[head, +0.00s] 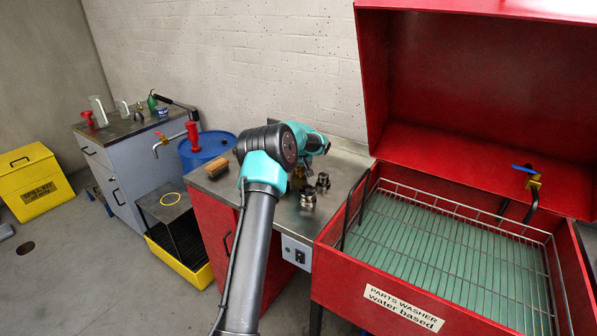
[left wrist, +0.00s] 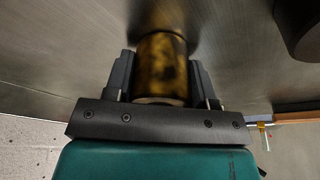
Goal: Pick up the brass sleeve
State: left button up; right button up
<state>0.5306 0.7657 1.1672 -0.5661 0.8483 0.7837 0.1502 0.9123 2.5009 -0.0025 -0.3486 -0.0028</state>
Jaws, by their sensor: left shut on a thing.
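The brass sleeve (left wrist: 162,66) is a mottled brown-gold cylinder in the left wrist view. My left gripper (left wrist: 162,75) is shut on it, with one dark finger on each side. The sleeve's far end meets a blurred dark reflection on the brushed metal bench top, and I cannot tell whether it touches the surface. In the head view my left arm reaches over the metal bench (head: 333,205) and its wrist mostly hides the gripper and the sleeve. My right gripper is in neither view.
Dark metal fittings (head: 308,198) stand on the bench right of my arm. A wooden-backed brush (head: 217,166) lies at its left end. The red parts washer (head: 374,300) with a wire basket adjoins on the right. A blue drum (head: 205,150) stands to the left.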

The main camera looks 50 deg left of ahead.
pick_arm(q)
jog(key=c, duration=0.5)
jog(key=shift+r, duration=0.15)
notch_tip(320, 180, up, 10)
jog(key=shift+f, duration=0.1)
dwell(0.6)
